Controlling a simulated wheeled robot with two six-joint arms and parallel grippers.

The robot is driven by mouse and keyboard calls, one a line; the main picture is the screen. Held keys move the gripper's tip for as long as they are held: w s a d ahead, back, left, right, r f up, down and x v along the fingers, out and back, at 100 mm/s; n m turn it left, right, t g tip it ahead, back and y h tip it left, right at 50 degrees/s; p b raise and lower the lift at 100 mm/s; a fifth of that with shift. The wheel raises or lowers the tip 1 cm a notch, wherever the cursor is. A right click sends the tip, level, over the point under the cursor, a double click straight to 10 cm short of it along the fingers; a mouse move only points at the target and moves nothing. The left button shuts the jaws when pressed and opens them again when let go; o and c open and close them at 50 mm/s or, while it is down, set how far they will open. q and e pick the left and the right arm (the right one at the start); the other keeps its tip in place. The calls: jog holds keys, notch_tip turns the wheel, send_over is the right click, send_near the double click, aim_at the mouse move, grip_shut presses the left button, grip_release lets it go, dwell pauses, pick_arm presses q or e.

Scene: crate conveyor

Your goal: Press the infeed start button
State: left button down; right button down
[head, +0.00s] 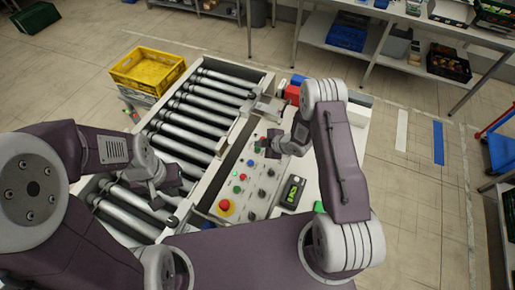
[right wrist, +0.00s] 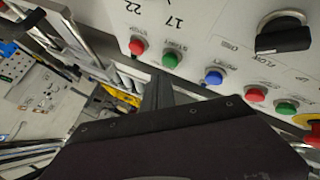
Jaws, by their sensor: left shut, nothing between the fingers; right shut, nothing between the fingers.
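The sloping control panel (head: 208,207) carries several buttons and black knobs. In the right wrist view one green button (right wrist: 170,60) sits between a red button (right wrist: 137,46) and a blue button (right wrist: 213,77). A second green button (right wrist: 285,109) sits beside another red one (right wrist: 255,95). The small labels are too blurred to tell which green one is the infeed start. My right gripper (head: 268,150) is shut and empty over the panel's far end; its tip (right wrist: 158,82) shows just below the first green button, contact unclear. My left gripper (head: 168,190) is shut and empty above the rollers.
The roller conveyor (head: 185,125) runs along the panel's left side, with a yellow crate (head: 148,70) at its far left. A red-and-yellow mushroom button (head: 225,206) is at the panel's near end. A green display (head: 291,191) stands right of the panel.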

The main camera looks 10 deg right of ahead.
dwell(0.8)
jog(key=shift+f+b, duration=0.4)
jog(key=shift+b, duration=0.05)
